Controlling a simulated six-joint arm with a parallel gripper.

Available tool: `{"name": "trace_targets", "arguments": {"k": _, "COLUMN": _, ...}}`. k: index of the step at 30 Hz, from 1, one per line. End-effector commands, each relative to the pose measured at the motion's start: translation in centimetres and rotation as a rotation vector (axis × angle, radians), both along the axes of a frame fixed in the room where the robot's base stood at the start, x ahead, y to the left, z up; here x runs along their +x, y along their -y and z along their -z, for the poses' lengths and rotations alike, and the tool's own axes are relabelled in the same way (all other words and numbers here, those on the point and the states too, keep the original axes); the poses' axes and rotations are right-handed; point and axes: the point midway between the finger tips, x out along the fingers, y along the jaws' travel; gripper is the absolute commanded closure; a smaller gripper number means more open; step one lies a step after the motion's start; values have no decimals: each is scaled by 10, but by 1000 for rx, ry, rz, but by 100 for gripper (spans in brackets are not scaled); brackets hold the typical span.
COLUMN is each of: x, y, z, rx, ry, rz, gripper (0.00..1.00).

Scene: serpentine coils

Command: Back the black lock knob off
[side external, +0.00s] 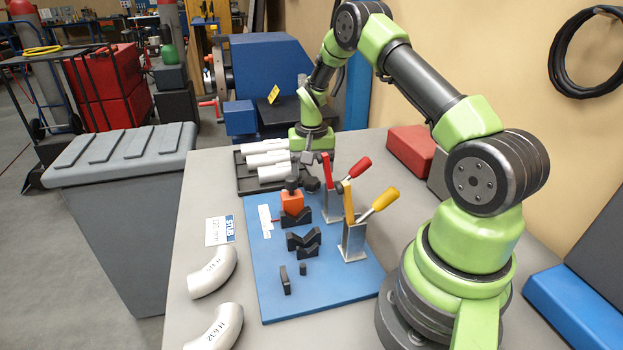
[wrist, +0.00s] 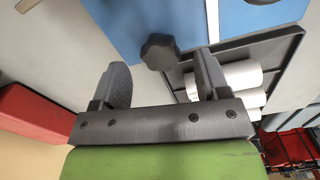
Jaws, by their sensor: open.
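A black lobed lock knob (wrist: 160,51) shows in the wrist view, in line with the gap between my fingertips and apart from both fingers. In the side view a dark knob (side external: 312,184) sits at the right of an orange block (side external: 292,203), which also has a black piece (side external: 291,183) on its top. The block stands by a black V-shaped rest on a blue plate (side external: 330,287). My gripper (side external: 314,158) is open and empty, just above and behind the knob; it also shows in the wrist view (wrist: 163,66).
Red-handled (side external: 359,168) and yellow-handled (side external: 384,199) toggle clamps stand right of the block. A dark tray (side external: 243,184) with white tubes lies behind it. Black V-blocks (side external: 305,243) stand in front. Bent pipes (side external: 213,272) lie at the table's left.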

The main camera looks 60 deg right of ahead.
Motion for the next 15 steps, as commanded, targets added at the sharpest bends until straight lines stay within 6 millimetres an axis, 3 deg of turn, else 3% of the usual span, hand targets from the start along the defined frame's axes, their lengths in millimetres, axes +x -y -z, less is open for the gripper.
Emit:
{"name": "trace_targets", "arguments": {"k": 6, "x": 1, "y": 0, "z": -45, "rx": -2, "ry": 4, "rz": 0, "gripper": 31}}
{"name": "trace_targets", "arguments": {"k": 15, "x": 0, "y": 0, "z": -70, "rx": 0, "ry": 0, "rz": -1, "gripper": 31}}
